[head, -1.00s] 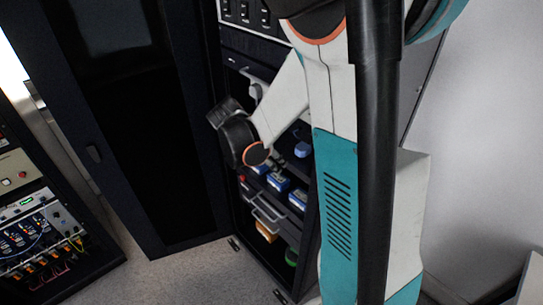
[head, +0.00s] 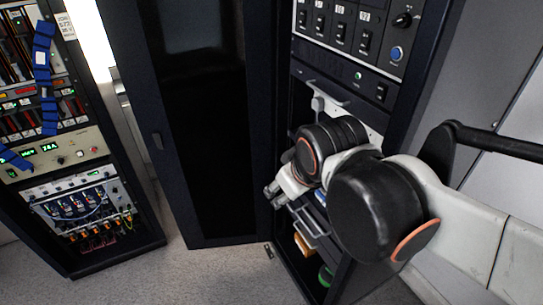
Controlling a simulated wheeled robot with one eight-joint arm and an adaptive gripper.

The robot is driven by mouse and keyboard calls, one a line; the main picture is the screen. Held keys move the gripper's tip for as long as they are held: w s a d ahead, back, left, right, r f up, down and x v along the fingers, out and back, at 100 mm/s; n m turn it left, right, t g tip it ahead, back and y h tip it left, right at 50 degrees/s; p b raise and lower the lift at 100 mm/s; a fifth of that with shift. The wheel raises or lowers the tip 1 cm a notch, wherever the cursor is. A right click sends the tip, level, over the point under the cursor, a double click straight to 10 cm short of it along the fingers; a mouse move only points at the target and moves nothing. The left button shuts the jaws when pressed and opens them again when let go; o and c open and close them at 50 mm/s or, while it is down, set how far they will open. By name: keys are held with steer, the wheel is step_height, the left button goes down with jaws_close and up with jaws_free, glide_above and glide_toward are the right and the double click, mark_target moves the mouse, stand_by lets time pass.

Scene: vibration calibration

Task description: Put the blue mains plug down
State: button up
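My arm reaches from the right across the front of an open dark cabinet (head: 282,262). My gripper (head: 270,191) is at the cabinet's opening, left of my wrist, near a pulled-out shelf or drawer. Its fingertips are small and partly seen, so I cannot tell whether it is open or shut, or whether it holds anything. I cannot make out the blue mains plug for certain. A small blue patch (head: 320,197) shows just below my wrist, inside the cabinet. My arm hides much of the interior.
The open cabinet door (head: 200,130) stands left of the opening. A rack of instruments (head: 75,205) with cables is at the far left. A switch panel (head: 350,35) is above my wrist. Orange (head: 302,244) and green (head: 326,275) items lie low in the cabinet. Floor between rack and cabinet is clear.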

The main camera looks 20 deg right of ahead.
steer(key=m, duration=0.1)
steer(key=s+a, duration=0.1)
steer(key=s+a+m, duration=0.1)
steer(key=shift+r+m+t+y, duration=0.25)
steer(key=shift+m+t+y, duration=0.05)
steer(key=shift+t+y, duration=0.1)
steer(key=shift+f+b, duration=0.8)
steer(key=shift+c, duration=0.6)
